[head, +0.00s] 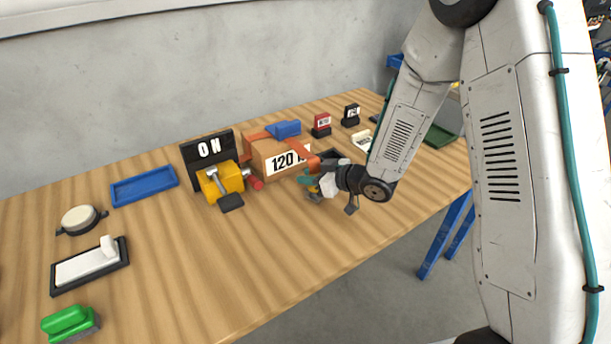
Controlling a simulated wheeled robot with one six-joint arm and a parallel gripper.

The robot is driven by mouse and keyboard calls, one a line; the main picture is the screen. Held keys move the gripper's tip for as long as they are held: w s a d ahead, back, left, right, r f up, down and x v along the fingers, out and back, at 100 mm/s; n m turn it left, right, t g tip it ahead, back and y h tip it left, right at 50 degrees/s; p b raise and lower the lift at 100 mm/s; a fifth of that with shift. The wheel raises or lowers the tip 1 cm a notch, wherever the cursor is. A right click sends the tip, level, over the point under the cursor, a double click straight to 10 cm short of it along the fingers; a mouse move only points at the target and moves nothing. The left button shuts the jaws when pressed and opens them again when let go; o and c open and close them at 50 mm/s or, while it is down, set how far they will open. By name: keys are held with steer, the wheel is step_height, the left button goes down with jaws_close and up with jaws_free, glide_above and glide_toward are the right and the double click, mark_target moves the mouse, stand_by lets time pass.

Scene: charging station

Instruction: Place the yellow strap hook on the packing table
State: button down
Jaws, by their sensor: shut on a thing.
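My gripper (330,194) is low over the packing table (270,260), in front of the cardboard box (272,150). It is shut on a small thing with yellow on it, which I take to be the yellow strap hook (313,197). Most of the hook is hidden by the fingers, and some teal shows beside it. I cannot tell whether the hook touches the tabletop. An orange strap (303,156) runs over the box and down toward my gripper. I cannot tell whether it joins the hook.
A yellow device (222,182) and a black ON sign (208,150) stand left of the box. Small labelled blocks (321,123) stand behind. The front middle of the tabletop is clear.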

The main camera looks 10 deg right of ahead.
steer(key=shift+d+f, duration=0.1)
steer(key=shift+f, duration=0.05)
steer(key=c, duration=1.2)
jaws_free()
steer(key=shift+f, duration=0.1)
steer(key=shift+o, duration=0.2)
steer(key=shift+r, duration=0.2)
steer(key=v, duration=1.2)
